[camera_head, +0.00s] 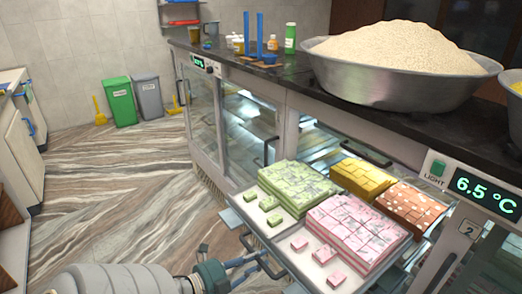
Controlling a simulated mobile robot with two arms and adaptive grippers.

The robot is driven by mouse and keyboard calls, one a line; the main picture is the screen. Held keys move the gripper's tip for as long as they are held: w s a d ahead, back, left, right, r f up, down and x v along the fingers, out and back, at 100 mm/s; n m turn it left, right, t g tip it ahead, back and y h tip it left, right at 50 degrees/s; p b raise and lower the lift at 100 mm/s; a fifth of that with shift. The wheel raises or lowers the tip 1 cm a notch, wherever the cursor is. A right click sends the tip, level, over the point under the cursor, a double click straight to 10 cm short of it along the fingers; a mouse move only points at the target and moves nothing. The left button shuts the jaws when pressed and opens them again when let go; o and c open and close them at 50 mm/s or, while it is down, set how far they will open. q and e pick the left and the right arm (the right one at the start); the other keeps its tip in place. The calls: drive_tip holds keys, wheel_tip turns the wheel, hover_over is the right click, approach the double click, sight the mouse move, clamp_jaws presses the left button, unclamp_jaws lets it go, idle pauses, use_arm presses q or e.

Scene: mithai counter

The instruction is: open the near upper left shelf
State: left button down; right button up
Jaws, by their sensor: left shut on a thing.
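The upper shelf (283,250) of the near glass case is slid out from under the counter, with sweets on it. It carries green, pink, yellow and orange blocks of sweets, with a few loose pieces near its front edge. A dark bar handle (272,268) is on its front. My left gripper (257,262) reaches in from the bottom left and is shut on this handle. The exact finger contact is small and partly hidden. My right gripper is not in view.
A large metal bowl of pale grains (380,85) stands on the dark counter top (270,72). A temperature display (485,192) is at the right. Green (119,102) and grey (149,97) bins stand by the back wall. The striped floor (110,185) at left is clear.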

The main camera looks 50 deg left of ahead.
use_arm(q)
drive_tip(key=c, duration=1.6)
unclamp_jaws()
drive_tip(key=shift+c, duration=0.2)
drive_tip(key=v, duration=1.2)
drive_tip(key=shift+a, duration=0.1)
